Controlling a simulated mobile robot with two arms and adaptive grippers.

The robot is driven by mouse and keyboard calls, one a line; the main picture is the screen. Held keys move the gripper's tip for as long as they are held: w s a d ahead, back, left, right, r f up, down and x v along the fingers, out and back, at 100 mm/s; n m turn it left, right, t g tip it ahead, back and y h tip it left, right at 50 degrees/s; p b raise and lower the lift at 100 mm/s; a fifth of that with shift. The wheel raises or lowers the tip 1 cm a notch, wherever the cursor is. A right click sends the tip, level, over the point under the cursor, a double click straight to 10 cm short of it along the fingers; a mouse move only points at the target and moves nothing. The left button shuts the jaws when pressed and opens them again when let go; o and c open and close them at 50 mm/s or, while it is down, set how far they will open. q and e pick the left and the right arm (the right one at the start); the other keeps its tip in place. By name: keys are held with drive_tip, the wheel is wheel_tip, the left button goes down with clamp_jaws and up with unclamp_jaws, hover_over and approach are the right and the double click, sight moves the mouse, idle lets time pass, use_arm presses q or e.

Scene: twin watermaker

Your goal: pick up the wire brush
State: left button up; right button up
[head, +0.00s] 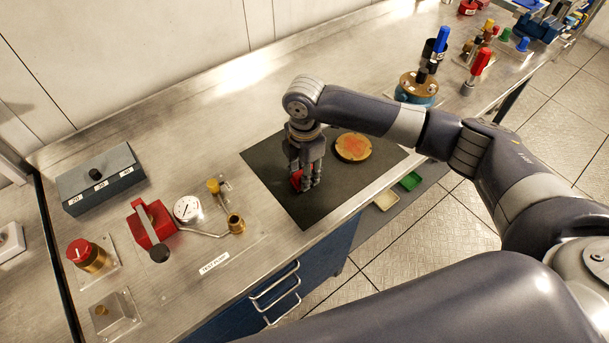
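My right gripper (305,181) points down over the dark mat (318,209) on the steel bench. A small red thing (296,180) shows at its fingers, mostly hidden by them. It may be part of the wire brush, but I cannot tell. No wire brush can be made out clearly elsewhere. The fingers are close around or beside the red thing, and I cannot tell whether they grip it. My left gripper is not in view.
A round disc with an orange-red face (353,147) lies on the mat, right of the gripper. A blue pump-like unit (417,91) stands behind my arm. The bench's front edge is close to the mat.

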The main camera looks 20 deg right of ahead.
drive_tip(key=shift+r+b, duration=0.3)
drive_tip(key=shift+r, duration=0.2)
wheel_tip(320, 180, up, 2)
drive_tip(key=shift+w+r+b, duration=0.1)
drive_tip(key=shift+r+b, duration=0.15)
drive_tip(key=shift+b, duration=0.35)
drive_tip(key=s+d+r+b, duration=0.1)
drive_tip(key=s+d+b, duration=0.2)
drive_tip(key=s+d, duration=0.5)
drive_tip(key=shift+s+d+r, duration=0.25)
drive_tip(key=shift+s+d, duration=0.15)
drive_tip(key=shift+s, duration=2.4)
drive_tip(key=o, duration=0.3)
drive_tip(key=shift+c, duration=0.6)
drive_tip(key=shift+a, duration=0.1)
